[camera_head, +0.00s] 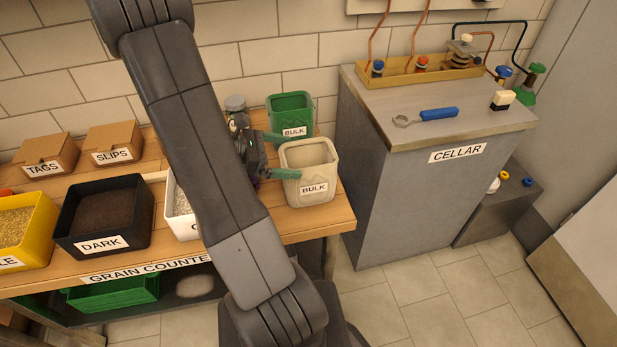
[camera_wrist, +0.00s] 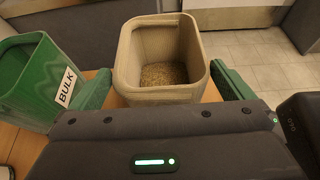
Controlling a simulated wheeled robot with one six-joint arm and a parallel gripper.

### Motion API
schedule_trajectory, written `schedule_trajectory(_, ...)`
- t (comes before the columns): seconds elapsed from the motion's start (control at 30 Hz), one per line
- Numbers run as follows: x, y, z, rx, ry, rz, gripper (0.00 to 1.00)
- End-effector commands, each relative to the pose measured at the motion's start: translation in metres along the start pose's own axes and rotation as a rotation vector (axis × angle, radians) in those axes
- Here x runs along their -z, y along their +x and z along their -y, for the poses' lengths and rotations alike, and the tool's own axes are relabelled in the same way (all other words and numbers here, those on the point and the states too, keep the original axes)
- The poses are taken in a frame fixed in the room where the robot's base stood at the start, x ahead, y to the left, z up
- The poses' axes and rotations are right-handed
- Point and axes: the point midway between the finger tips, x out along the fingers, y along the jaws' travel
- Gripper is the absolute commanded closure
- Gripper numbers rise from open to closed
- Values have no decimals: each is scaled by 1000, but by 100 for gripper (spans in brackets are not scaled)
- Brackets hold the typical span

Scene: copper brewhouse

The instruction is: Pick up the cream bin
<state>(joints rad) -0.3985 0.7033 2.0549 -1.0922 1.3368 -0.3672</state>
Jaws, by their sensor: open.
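The cream bin (camera_head: 310,172), labelled BULK, stands upright at the right end of the grain counter. In the wrist view the cream bin (camera_wrist: 160,62) shows grain in its bottom. My gripper (camera_head: 276,155) is open, with its green fingers at the bin. In the wrist view my gripper (camera_wrist: 165,92) has one finger on each side of the bin, left and right. I cannot tell whether either finger touches its walls. The bin's lower part is hidden in the wrist view by my gripper's body.
A green BULK bin (camera_head: 291,115) stands just behind the cream bin and also shows in the wrist view (camera_wrist: 40,80). A black DARK bin (camera_head: 102,215) and a white bin (camera_head: 181,207) stand left.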

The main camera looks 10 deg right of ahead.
Motion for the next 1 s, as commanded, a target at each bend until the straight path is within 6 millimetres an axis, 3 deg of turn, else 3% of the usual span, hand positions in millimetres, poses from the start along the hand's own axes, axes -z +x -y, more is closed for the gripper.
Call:
schedule_trajectory(0.3,-4,40,3,3,0,0,0)
schedule_trajectory(0.67,-4,46,2,0,-1,0,0)
schedule_trajectory(0.9,-4,46,2,1,0,-1,45)
schedule_trajectory(1.0,-4,46,2,1,0,0,59)
